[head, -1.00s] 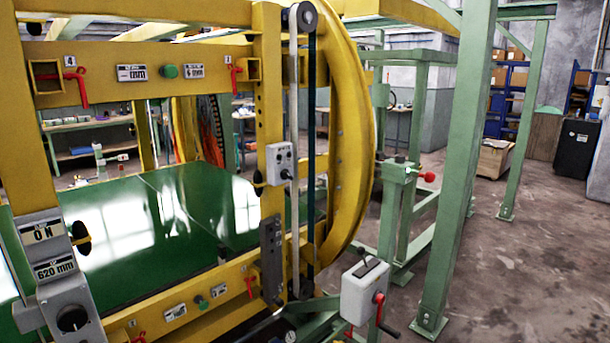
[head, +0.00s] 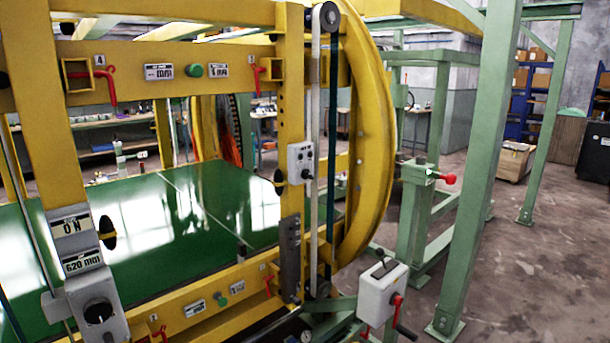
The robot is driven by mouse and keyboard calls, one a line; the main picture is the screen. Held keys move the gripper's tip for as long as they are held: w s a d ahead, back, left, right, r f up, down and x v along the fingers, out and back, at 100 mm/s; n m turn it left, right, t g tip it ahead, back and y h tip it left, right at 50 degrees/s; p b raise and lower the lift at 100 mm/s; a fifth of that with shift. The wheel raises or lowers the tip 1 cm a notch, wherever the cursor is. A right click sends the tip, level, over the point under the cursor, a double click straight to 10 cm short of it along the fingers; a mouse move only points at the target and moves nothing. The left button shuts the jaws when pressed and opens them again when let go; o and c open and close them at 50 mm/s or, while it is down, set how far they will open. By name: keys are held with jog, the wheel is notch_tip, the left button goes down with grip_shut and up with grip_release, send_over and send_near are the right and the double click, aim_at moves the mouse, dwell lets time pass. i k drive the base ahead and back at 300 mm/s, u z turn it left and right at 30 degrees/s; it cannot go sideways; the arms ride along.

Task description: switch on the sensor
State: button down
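No part is clearly labelled as the sensor. A small device with a red knob (head: 449,179) sits on top of a green post behind the yellow ring, and a small bright green light (head: 430,173) shows beside the knob. A grey control box (head: 301,162) with small switches is on the yellow upright. A grey panel (head: 80,245) at the lower left reads "ON" and "620 mm", with a black rotary knob (head: 98,311) below it. My gripper is not in view.
The yellow ring frame (head: 370,140) surrounds a glossy green table (head: 150,220). A white box with a red-handled crank (head: 383,293) stands in front of the ring. A thick green column (head: 482,150) rises at the right. The concrete floor (head: 540,270) beyond it is open.

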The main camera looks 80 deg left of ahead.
aim_at(306, 174)
jog(key=u, duration=4.3)
jog(key=i, duration=0.1)
jog(key=z, duration=2.8)
jog(key=k, duration=0.25)
jog(key=u, duration=2.1)
jog(key=k, duration=0.65)
jog(key=z, duration=0.25)
jog(key=i, duration=0.45)
